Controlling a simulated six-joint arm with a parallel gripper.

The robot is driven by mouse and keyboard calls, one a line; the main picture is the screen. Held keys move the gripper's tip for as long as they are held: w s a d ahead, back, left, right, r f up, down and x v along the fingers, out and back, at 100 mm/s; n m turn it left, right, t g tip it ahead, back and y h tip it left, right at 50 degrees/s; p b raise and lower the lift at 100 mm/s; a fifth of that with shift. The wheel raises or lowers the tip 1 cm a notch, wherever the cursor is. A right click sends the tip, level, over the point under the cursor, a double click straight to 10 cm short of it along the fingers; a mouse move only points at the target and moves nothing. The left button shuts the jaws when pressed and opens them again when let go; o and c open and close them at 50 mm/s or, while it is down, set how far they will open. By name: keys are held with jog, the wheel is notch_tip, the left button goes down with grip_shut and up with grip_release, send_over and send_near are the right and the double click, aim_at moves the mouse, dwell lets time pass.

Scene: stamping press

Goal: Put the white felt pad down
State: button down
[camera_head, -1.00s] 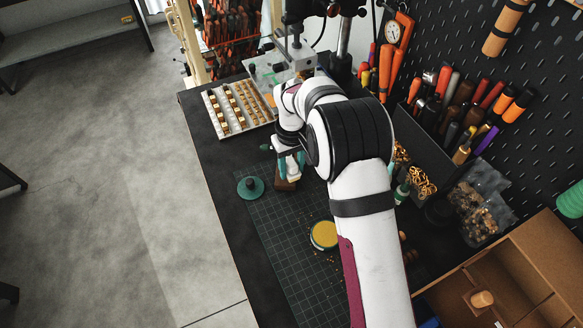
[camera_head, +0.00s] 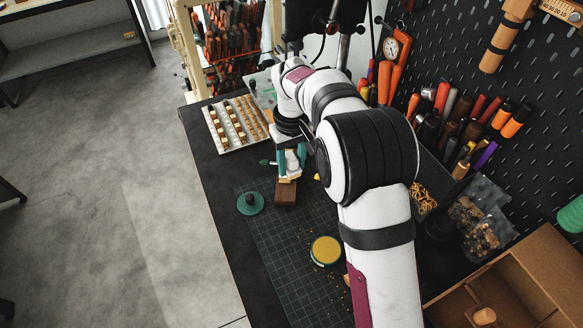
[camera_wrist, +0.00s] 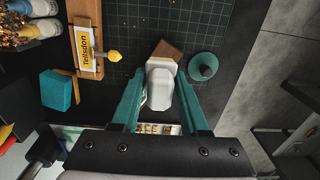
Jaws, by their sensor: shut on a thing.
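My gripper (camera_head: 291,162) has its two green fingers closed around a white piece, which I take to be the white felt pad (camera_wrist: 160,84). In the wrist view it is a rounded white block between the fingers (camera_wrist: 158,100). It is partly hidden by the fingers in the head view. A brown block (camera_head: 285,194) lies just in front of the gripper on the dark mat, and it also shows beyond the white piece in the wrist view (camera_wrist: 168,50). I cannot tell whether the white piece touches anything below.
A green disc with a black knob (camera_head: 250,204) lies left of the brown block. A tray of brass pieces (camera_head: 224,133) is at the back left. A round yellow-topped tin (camera_head: 325,251) stands on the gridded mat (camera_head: 285,255). The mat between has free room.

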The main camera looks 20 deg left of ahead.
dwell(0.4)
jog(key=s+d+f, duration=0.1)
jog(key=s+d, duration=0.9)
jog(key=s, duration=0.2)
send_over(269, 248)
jog(key=f, duration=0.4)
jog(key=d+f, duration=0.1)
jog(key=f, duration=0.1)
jog(key=shift+w+f, duration=0.1)
jog(key=shift+f, duration=0.1)
jog(key=f, duration=0.2)
jog(key=a+f, duration=0.1)
jog(key=shift+f, duration=0.75)
jog(key=shift+c, duration=2.1)
grip_release()
jog(key=shift+f, duration=0.15)
